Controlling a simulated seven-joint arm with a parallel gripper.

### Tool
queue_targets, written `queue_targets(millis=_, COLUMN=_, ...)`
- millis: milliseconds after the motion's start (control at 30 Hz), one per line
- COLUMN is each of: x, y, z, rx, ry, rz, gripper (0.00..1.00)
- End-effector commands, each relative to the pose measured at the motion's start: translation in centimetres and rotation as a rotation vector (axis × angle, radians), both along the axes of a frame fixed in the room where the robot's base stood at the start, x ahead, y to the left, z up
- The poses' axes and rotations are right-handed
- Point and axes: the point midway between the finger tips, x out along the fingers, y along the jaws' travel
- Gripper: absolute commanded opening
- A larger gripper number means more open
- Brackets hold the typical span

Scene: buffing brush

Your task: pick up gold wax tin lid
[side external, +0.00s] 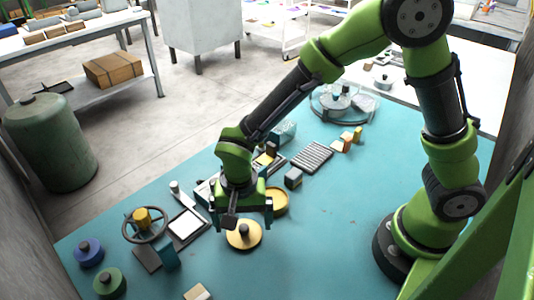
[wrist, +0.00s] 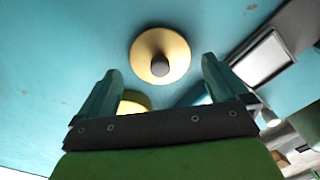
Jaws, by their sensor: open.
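The gold wax tin lid (side external: 243,236) is a round gold disc with a dark knob in its middle, lying on the blue-green bench top. In the wrist view the lid (wrist: 144,52) is wholly visible, just beyond the fingertips. My gripper (side external: 242,214) points down close to the lid, its fingers apart. In the wrist view my gripper (wrist: 162,70) is open, with nothing between the fingers. An open-looking gold tin (side external: 284,203) stands right behind the lid, partly hidden by my gripper. Part of a gold round thing also shows behind the palm in the wrist view (wrist: 133,100).
A framed pale panel (side external: 187,224) and a handwheel (side external: 145,224) lie left of my gripper. Blue (side external: 88,252) and green (side external: 109,282) knobbed discs sit at the front left. A ribbed grey pad (side external: 312,156) lies behind. The bench right of the lid is clear.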

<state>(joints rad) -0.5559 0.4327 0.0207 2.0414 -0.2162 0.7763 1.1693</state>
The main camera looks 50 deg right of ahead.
Motion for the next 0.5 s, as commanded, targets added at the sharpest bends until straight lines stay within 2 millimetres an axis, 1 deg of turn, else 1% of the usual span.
queue_targets(millis=33, x=0.0, y=0.0, z=-0.9, rx=-0.002, ry=0.005, rz=0.0, gripper=1.0)
queue_targets(millis=133, x=0.0, y=0.0, z=-1.9, rx=-0.001, ry=0.002, rz=0.001, gripper=1.0)
queue_targets(millis=233, x=0.0, y=0.0, z=-2.3, rx=0.0, ry=0.0, rz=-0.001, gripper=1.0)
queue_targets(millis=400, x=0.0, y=0.0, z=-2.3, rx=0.001, ry=-0.001, rz=0.0, gripper=1.0)
queue_targets(millis=433, x=0.0, y=0.0, z=-2.3, rx=0.001, ry=-0.001, rz=0.0, gripper=0.98)
queue_targets(millis=500, x=0.0, y=0.0, z=-2.3, rx=0.001, ry=-0.001, rz=0.0, gripper=0.88)
